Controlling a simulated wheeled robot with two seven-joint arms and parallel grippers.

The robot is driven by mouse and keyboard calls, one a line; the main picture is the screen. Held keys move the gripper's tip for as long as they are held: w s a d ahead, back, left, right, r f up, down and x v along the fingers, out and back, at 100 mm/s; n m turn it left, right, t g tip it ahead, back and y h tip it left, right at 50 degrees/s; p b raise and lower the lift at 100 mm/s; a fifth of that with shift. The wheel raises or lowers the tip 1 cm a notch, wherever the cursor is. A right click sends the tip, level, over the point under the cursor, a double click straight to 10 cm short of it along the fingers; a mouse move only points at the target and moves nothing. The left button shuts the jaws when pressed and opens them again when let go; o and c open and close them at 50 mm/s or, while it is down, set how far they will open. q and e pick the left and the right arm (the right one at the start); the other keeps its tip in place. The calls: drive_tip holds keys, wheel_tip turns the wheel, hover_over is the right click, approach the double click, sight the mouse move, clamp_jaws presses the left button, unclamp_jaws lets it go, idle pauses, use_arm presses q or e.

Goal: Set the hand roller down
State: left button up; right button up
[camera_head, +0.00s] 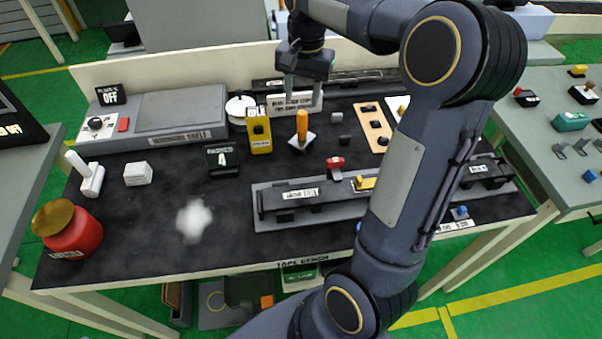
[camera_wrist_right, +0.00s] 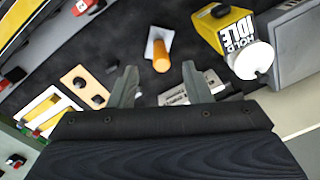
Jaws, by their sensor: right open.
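An orange-handled tool with a pale flat base (camera_head: 302,130) stands on the dark bench top, handle up; I take it for the hand roller, though its roller part is not clear. It also shows in the right wrist view (camera_wrist_right: 160,52), beyond my fingertips. My left gripper is not in view.
A yellow box (camera_head: 258,132) and a white round-topped item (camera_head: 240,105) stand left of the tool. A tan panel (camera_head: 374,126) lies to the right. A grey rail fixture (camera_head: 268,220) is in front. The left front has a white blurred patch (camera_head: 194,220) and red jar (camera_head: 75,235).

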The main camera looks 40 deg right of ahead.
drive_tip(key=s+a+f+n+t+y, duration=0.1)
drive_tip(key=s+a+n, duration=0.3)
drive_tip(key=s+a, duration=0.4)
drive_tip(key=s+a+f+n+t+y, duration=0.2)
drive_tip(key=s+a, duration=0.6)
drive_tip(key=s, duration=0.5)
drive_tip(key=f+n+t, duration=0.1)
drive_tip(key=n+t, duration=0.1)
drive_tip(key=n, duration=0.1)
drive_tip(key=shift+a, duration=0.35)
